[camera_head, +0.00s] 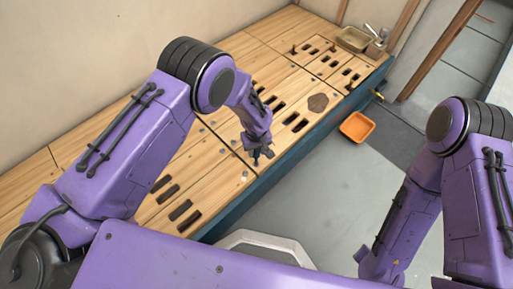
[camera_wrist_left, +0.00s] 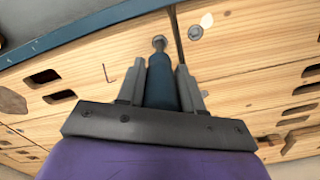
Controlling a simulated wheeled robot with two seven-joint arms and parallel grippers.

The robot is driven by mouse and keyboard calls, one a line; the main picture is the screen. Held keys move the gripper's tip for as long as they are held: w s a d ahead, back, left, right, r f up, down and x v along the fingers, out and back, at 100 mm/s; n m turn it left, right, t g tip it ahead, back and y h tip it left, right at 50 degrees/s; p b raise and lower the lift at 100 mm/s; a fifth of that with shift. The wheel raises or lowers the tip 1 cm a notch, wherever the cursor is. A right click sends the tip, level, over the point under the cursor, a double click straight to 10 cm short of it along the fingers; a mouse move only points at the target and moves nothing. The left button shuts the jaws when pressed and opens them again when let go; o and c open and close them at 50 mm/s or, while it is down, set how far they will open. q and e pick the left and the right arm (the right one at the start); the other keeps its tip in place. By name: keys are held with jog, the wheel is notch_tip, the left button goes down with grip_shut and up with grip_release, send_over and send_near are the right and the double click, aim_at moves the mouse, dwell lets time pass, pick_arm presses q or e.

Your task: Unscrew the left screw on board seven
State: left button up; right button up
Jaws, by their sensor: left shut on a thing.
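My left gripper (camera_head: 258,156) is over the front edge of the wooden boards in the head view. In the left wrist view its two grey fingers (camera_wrist_left: 161,88) are shut on a dark blue tool (camera_wrist_left: 162,76). The tool's tip is at a round grey screw (camera_wrist_left: 159,42) near the board's edge; whether it is seated in the head I cannot tell. A second screw (camera_wrist_left: 195,32) sits across a dark gap, on the adjoining board, beside a small white patch. No board number is readable. My right arm is at the right; its gripper is out of view.
The boards (camera_head: 205,160) have dark slots and lie on a bench with a teal front edge (camera_head: 290,162). A brown patch (camera_head: 318,103) lies on the boards. Bins (camera_head: 354,38) stand at the far end. An orange tray (camera_head: 357,127) is on the grey floor, which is otherwise mostly clear.

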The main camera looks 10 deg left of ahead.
pick_arm(q)
jog(key=shift+m, duration=0.4)
jog(key=shift+r, duration=0.25)
notch_tip(320, 180, up, 8)
jog(key=p, duration=0.7)
jog(key=shift+f+p, duration=0.15)
jog(key=shift+p, duration=0.2)
jog(key=shift+f, duration=0.1)
